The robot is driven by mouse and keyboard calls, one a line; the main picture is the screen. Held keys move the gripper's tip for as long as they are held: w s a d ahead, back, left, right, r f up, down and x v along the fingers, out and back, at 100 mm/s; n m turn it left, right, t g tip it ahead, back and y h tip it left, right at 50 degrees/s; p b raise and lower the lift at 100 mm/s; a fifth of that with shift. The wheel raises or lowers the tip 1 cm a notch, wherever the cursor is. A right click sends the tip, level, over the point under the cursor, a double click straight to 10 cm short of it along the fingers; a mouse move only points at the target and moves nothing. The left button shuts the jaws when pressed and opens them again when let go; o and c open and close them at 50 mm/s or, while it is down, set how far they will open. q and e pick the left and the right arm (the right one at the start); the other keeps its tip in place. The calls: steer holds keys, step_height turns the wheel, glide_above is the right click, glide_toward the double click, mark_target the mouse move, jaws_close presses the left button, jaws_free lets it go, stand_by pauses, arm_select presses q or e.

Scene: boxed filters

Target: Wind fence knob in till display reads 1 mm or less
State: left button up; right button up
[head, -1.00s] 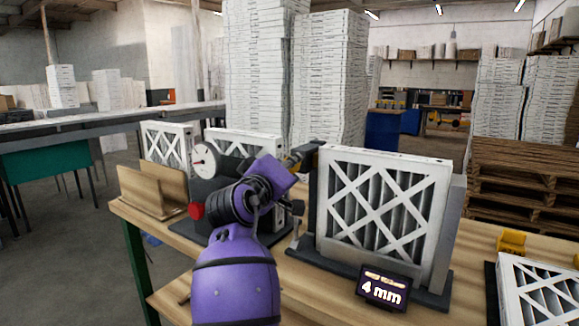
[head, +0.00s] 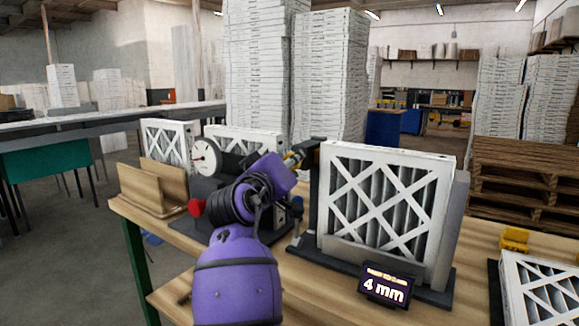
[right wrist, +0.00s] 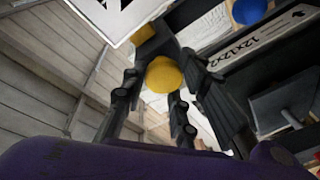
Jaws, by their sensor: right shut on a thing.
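The display (head: 384,288) in the head view reads "4 mm". It stands in front of a white-framed pleated filter (head: 385,205) upright in a dark jig (head: 425,290). A dark upright plate (head: 313,195), perhaps the fence, is at the filter's left edge. My purple right arm reaches up from the bottom, and its gripper (head: 296,158) is at the filter's upper left. In the right wrist view the gripper's dark fingers (right wrist: 152,88) are shut on a round yellow knob (right wrist: 163,73). The knob is mostly hidden in the head view. My left gripper is not in view.
A dial gauge (head: 206,157) and a red knob (head: 196,208) are left of my arm. A wooden holder (head: 152,190) stands at the bench's left end. Another filter (head: 540,290) and a yellow block (head: 515,240) are at the right. A blue ball (right wrist: 248,10) shows in the wrist view.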

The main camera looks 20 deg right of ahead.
arm_select(q)
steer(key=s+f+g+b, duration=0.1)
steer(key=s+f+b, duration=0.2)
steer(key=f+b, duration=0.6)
steer(key=shift+b, duration=0.7)
arm_select(e)
steer(key=m+h, duration=0.1)
steer(key=m, duration=0.6)
steer(key=m+h, duration=0.1)
steer(key=m, duration=0.3)
steer(key=shift+s+d+f+h, duration=0.1)
steer(key=shift+d+f+h, duration=0.05)
steer(key=shift+f+h, duration=0.15)
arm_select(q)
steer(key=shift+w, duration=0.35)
arm_select(e)
steer(key=o, duration=1)
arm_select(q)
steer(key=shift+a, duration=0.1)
arm_select(e)
steer(key=shift+s+d, duration=0.1)
